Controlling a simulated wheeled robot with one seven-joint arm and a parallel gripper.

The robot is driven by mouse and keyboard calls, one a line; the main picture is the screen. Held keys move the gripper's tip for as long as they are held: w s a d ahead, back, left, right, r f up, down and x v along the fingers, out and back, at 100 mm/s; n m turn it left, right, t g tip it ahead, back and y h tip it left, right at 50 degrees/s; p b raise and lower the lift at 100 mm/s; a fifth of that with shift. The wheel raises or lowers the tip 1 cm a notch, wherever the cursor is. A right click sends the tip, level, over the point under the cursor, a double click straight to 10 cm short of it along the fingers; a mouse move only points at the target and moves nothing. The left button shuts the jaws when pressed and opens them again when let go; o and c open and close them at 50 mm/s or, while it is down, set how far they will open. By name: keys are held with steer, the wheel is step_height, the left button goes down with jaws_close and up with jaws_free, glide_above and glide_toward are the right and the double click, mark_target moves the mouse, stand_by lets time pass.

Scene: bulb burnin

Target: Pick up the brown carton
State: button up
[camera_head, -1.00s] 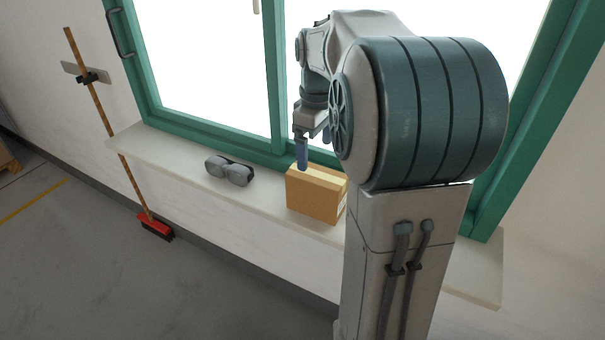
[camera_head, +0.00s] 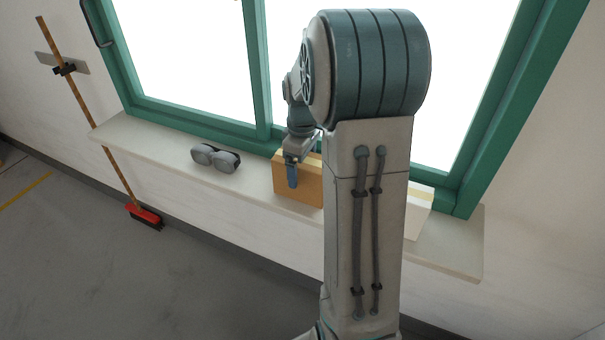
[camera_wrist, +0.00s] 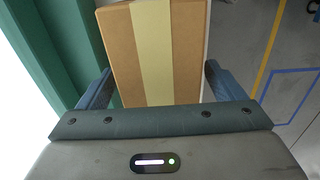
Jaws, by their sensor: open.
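The brown carton (camera_head: 298,187) stands on the window sill (camera_head: 262,193), partly hidden behind my arm in the head view. In the wrist view the carton (camera_wrist: 118,50) shows its top, with a pale tape strip running along it. My gripper (camera_head: 292,178) is at the carton, with one blue finger showing in front of its near face. In the wrist view my gripper (camera_wrist: 155,88) has its two fingers apart, one on each side of the carton. The fingers look apart from its sides; contact cannot be told.
Grey ear defenders or goggles (camera_head: 215,158) lie on the sill left of the carton. A white box (camera_head: 418,212) stands on the sill to the right, partly behind my arm. The green window frame (camera_head: 190,124) rises behind. A red broom (camera_head: 145,216) leans on the wall at left.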

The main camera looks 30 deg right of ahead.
step_height(320, 180, down, 2)
steer(key=shift+c, duration=0.3)
steer(key=c, duration=1.1)
steer(key=shift+c, duration=0.2)
